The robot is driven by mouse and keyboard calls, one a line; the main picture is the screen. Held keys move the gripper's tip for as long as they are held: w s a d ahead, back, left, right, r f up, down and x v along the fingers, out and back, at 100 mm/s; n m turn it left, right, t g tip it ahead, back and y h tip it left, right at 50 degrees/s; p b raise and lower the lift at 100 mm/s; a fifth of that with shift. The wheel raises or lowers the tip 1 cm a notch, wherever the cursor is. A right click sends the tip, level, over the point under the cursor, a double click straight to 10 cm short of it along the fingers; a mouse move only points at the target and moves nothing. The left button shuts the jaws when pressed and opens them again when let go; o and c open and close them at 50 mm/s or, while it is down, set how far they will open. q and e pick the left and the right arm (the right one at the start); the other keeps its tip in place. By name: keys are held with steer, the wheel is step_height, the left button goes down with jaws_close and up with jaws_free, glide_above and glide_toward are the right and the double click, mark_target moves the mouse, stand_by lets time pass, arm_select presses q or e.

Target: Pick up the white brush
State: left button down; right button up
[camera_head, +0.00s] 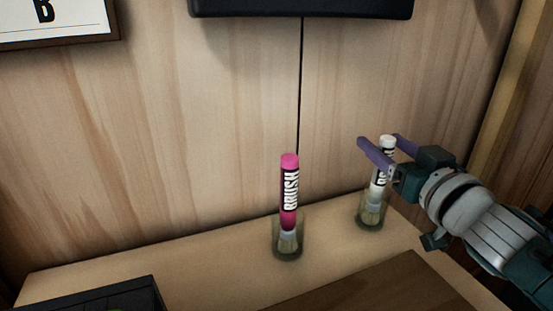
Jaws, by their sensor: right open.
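The white brush (376,190) stands upright, tilted slightly, bristles down in a clear glass holder (371,218) at the right of the table. Its white top shows between the purple fingers of my right gripper (389,147). The gripper is open, with one finger on each side of the brush's upper end in the picture. I cannot tell whether either finger touches it. The gripper and its wrist cover part of the brush's right side. My left gripper is out of view.
A pink brush (289,190) stands in a second glass holder (288,246) to the left. A brown board (365,288) lies in front, and a dark box (100,297) is at the lower left. The wooden wall (150,150) rises close behind. The table (210,253) between them is bare.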

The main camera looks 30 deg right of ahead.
jaws_close()
stand_by(0.5)
